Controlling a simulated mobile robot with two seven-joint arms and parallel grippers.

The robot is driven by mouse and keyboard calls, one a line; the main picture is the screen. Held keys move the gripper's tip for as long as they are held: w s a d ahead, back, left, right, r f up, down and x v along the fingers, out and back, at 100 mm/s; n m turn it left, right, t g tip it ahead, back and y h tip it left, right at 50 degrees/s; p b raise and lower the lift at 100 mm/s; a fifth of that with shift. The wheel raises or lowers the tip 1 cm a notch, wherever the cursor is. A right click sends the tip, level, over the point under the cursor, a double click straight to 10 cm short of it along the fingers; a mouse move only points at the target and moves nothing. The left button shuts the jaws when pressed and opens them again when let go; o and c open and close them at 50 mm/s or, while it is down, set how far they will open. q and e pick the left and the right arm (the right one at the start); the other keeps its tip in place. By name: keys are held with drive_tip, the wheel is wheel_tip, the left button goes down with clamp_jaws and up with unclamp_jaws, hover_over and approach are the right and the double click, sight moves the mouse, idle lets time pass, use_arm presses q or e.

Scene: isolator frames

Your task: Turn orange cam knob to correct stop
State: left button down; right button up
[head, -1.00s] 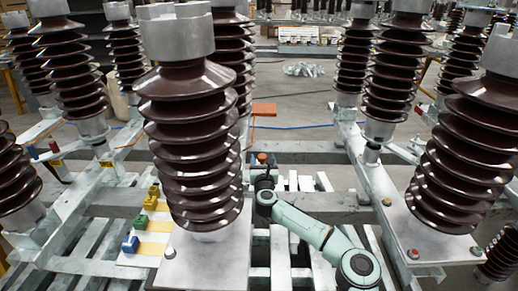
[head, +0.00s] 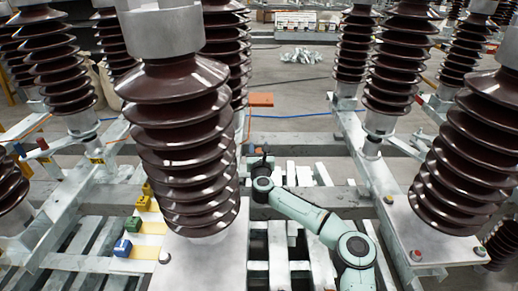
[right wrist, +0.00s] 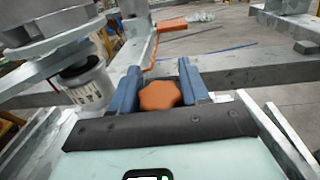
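The orange cam knob (right wrist: 159,96) shows in the right wrist view as a lobed orange cap. It sits between the two blue fingers of my right gripper (right wrist: 160,88) and fills the gap, with a finger against each side. The right gripper (head: 262,160) stands behind the big front insulator's right side in the head view. There the knob is mostly hidden by the gripper. The knob's stops and pointer cannot be made out. My left gripper is not in view.
A tall brown insulator (head: 183,140) stands just left of my right arm. Another insulator (head: 465,160) stands at the right. Blue (head: 122,247), green (head: 133,224) and yellow (head: 143,203) blocks lie at the left. An orange plate (head: 261,99) lies behind the gripper.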

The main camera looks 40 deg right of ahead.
drive_tip(key=shift+n+t+y, duration=0.3)
drive_tip(key=shift+n+y, duration=0.1)
drive_tip(key=shift+y, duration=0.1)
